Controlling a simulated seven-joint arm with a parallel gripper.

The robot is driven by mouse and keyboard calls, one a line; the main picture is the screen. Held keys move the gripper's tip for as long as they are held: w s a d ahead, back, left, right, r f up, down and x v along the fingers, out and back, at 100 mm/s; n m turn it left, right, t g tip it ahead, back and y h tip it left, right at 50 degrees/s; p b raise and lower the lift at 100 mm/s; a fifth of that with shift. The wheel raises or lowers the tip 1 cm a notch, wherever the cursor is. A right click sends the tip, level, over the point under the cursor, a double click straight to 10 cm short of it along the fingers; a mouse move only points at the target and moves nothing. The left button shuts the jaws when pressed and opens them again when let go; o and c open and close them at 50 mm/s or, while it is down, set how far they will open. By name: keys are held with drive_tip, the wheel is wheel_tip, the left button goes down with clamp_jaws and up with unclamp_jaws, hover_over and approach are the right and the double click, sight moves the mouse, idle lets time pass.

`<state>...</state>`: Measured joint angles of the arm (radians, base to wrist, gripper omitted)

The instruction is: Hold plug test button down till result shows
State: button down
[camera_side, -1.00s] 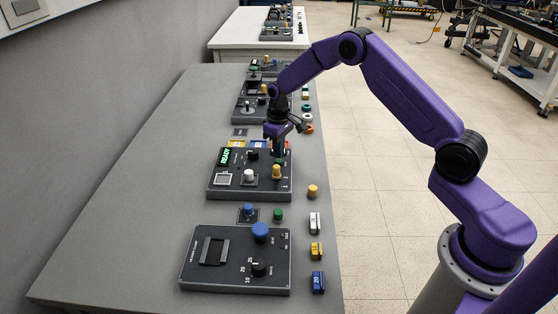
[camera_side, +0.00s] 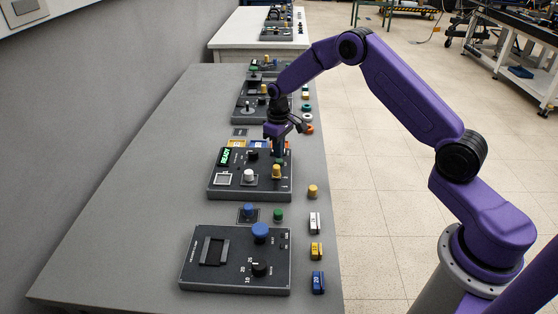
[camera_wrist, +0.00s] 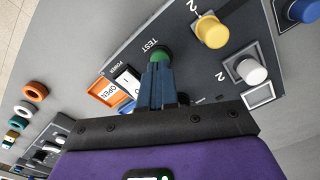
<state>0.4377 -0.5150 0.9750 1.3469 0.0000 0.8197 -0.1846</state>
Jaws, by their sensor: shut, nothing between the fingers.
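The dark test panel (camera_side: 222,188) lies on the grey bench, with a lit green READY display (camera_side: 225,156). In the wrist view, the green button (camera_wrist: 160,54) stands beside the word TEST. My gripper (camera_wrist: 158,66) is shut and empty, with its blue-grey fingertips at the green button, covering part of it. In the side view, my gripper (camera_side: 277,153) points down over the right part of the panel. The fingertips appear to meet the button's top, but how far it is pressed I cannot tell.
A yellow plug (camera_side: 276,171) and a white plug (camera_side: 249,176) stand on the panel near my fingers. An orange OPEN tag (camera_wrist: 108,91) lies beyond its edge. A second panel with a blue knob (camera_side: 260,232) is nearer the camera. Loose blocks line the bench's right edge.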

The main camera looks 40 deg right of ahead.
sight(279, 160)
drive_tip(key=shift+f, duration=0.95)
idle(2.2)
idle(2.3)
drive_tip(key=shift+r, duration=3.2)
